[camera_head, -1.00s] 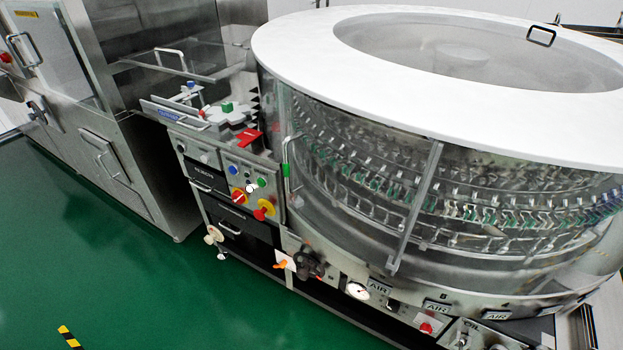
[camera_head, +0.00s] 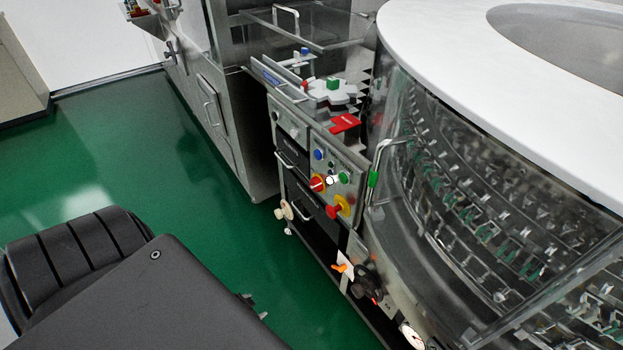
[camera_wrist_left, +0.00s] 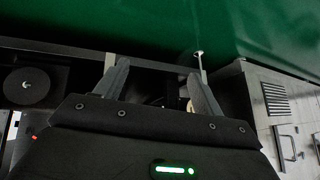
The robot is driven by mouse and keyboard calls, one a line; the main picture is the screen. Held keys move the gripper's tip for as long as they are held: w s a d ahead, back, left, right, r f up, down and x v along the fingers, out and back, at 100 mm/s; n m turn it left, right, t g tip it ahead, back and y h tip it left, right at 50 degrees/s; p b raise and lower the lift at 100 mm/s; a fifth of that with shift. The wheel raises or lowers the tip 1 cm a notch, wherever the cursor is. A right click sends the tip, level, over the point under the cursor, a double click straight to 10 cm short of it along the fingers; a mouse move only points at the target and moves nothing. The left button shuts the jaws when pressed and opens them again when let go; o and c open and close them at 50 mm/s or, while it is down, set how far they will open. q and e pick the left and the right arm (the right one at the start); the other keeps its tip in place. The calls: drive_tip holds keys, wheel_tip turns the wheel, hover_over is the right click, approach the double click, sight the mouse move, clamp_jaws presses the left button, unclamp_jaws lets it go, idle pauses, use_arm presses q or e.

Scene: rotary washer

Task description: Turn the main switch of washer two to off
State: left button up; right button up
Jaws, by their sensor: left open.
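The washer's control panel (camera_head: 333,172) is in the middle of the head view. My right gripper is out of view.
The round washer with a white top ring (camera_head: 460,95) fills the right. A vertical handle (camera_head: 375,172) stands right of the panel. Black drawers (camera_head: 303,195) and a white knob (camera_head: 285,211) lie below and left. A steel cabinet (camera_head: 215,105) stands behind. Green floor (camera_head: 190,190) is open at left.

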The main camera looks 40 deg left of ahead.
use_arm(q)
drive_tip(key=w+a+r+t+b, duration=0.25)
drive_tip(key=w+a+r, duration=0.3)
drive_tip(key=w, duration=0.35)
drive_tip(key=m+t+h+b, duration=0.5)
drive_tip(key=t+h+b, duration=0.1)
drive_tip(key=t+h, duration=0.15)
approach(310, 187)
drive_tip(key=shift+g, duration=0.3)
drive_tip(key=x, duration=0.9)
drive_tip(key=shift+w+d+r+b, duration=0.1)
drive_tip(key=shift+w+r+b, duration=0.15)
drive_tip(key=shift+b, duration=0.1)
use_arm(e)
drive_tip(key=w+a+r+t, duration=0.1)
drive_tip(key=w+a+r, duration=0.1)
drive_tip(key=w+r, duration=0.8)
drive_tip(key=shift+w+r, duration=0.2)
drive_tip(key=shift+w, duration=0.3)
use_arm(q)
drive_tip(key=shift+c, duration=0.2)
drive_tip(key=c, duration=1)
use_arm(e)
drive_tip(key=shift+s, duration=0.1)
